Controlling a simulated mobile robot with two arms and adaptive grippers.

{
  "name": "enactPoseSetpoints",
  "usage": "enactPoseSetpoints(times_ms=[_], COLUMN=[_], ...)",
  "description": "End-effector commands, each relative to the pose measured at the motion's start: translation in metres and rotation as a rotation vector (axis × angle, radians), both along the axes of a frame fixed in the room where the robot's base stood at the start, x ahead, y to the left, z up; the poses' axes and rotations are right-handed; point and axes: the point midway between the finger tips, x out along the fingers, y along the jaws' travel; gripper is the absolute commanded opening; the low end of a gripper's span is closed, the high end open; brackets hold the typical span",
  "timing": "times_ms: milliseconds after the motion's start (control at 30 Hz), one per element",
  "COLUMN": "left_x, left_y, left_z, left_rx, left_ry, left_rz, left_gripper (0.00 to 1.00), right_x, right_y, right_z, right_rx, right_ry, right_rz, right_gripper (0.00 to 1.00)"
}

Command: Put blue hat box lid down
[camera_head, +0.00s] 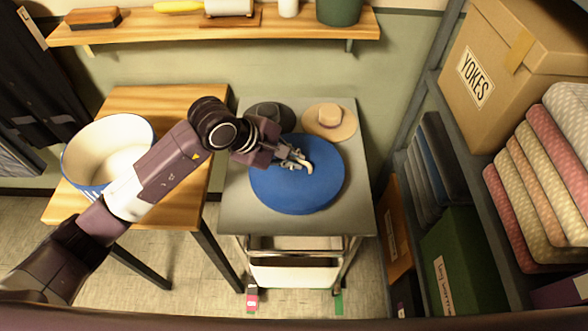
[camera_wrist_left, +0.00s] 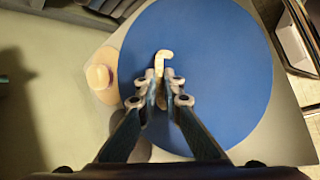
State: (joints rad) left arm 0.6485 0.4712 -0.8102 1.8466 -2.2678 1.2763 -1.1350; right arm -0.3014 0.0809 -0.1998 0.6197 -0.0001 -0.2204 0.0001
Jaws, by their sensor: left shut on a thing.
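The blue hat box lid (camera_head: 297,190) is a round blue disc over the grey top of the metal cart (camera_head: 240,218). A pale hooked handle stands up from its middle. My left gripper (camera_head: 299,163) is shut on this handle. In the left wrist view the two fingers (camera_wrist_left: 171,98) close on the handle, with the blue lid (camera_wrist_left: 225,70) spread below. I cannot tell whether the lid touches the cart top. An open, white-lined round box with a blue rim (camera_head: 110,150) stands on the wooden table (camera_head: 180,100) to the left. My right gripper is not in view.
A tan hat (camera_head: 330,121) and a dark hat (camera_head: 271,114) lie behind the lid on the cart. A shelf rack with a YOKES box (camera_head: 510,65) and folded fabrics (camera_head: 535,190) stands at the right. A wall shelf (camera_head: 270,28) runs along the back.

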Motion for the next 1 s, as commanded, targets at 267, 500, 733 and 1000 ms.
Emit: enactPoseSetpoints(times_ms=[267, 500, 733, 1000], left_x=[-0.001, 0.000, 0.000, 0.000], left_y=[-0.001, -0.001, -0.001, 0.000], left_z=[-0.029, -0.059, -0.061, -0.062], left_rx=[-0.002, -0.002, -0.001, -0.001], left_ry=[0.004, 0.001, -0.002, -0.001], left_rz=[0.001, 0.000, -0.002, -0.001], left_gripper=[0.00, 0.00, 0.00, 0.24], right_x=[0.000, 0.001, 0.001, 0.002], right_y=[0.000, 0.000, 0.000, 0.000], right_z=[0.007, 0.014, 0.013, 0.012], right_rx=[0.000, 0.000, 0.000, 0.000], right_ry=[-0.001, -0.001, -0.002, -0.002], right_rz=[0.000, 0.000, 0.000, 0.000], right_gripper=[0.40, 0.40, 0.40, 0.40])
